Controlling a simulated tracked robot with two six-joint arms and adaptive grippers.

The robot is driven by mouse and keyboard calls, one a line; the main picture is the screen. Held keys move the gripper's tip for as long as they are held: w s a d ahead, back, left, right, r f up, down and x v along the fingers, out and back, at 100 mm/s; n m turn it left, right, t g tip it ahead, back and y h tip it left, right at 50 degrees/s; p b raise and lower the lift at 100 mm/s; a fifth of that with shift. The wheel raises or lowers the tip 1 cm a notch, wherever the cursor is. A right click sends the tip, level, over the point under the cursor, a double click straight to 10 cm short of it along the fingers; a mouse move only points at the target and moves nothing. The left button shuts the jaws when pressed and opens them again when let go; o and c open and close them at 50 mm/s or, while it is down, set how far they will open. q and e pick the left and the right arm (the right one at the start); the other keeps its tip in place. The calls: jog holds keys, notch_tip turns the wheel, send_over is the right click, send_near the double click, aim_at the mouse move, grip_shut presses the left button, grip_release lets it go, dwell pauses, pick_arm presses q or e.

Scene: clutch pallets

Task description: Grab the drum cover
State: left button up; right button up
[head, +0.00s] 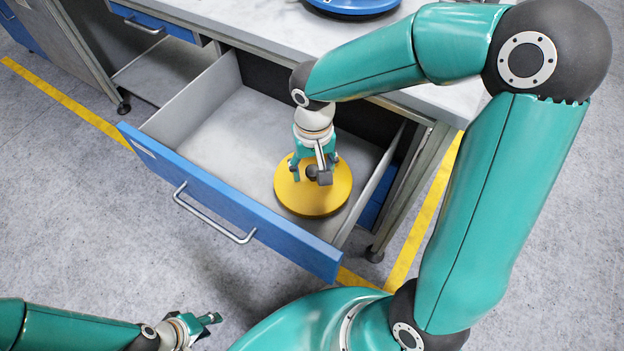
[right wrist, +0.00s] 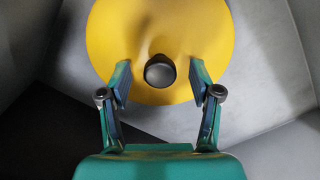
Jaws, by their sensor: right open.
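The drum cover (head: 326,197) is a round yellow disc with a dark knob at its centre. It lies on the floor of the open drawer, near the drawer's right end. My right gripper (head: 312,178) is over the cover, pointing down into the drawer. In the right wrist view the cover (right wrist: 205,30) fills the upper middle, and the open fingers of my right gripper (right wrist: 160,80) stand on either side of the dark knob (right wrist: 160,71), apart from it. My left gripper (head: 212,320) is at the lower left, outside the drawer; its jaw state is unclear.
The open drawer (head: 220,210) has a blue front with a metal handle (head: 213,213) and grey walls close to the cover. The worktop (head: 270,25) is above it, with a blue round object (head: 354,5) on it. The drawer's left part is empty.

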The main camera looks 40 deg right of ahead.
jog(key=shift+f, duration=0.7)
grip_shut()
jog(key=shift+r, duration=0.15)
